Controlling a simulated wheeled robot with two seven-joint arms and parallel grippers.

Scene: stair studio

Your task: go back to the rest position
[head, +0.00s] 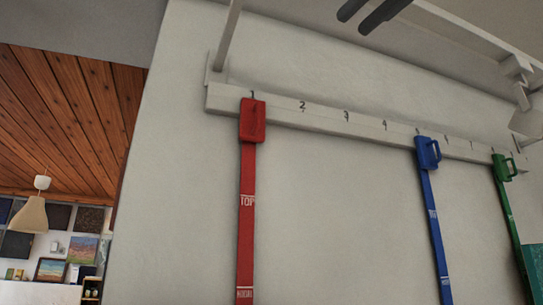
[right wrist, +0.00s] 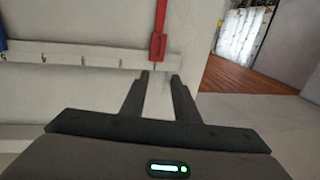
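My right gripper (head: 352,23) shows at the top edge of the head view as two dark fingers with a gap between them. In the right wrist view the right gripper (right wrist: 160,78) is open, with nothing between its fingers. Its fingers point toward the pale wall, below the red strap in that picture. My left gripper is not in view.
A white numbered rail (head: 365,126) runs along the wall. A red strap (head: 246,200), a blue strap (head: 433,215) and a green strap (head: 505,205) hang from it. A lamp (head: 31,214) hangs at the left under a wooden ceiling (head: 65,115).

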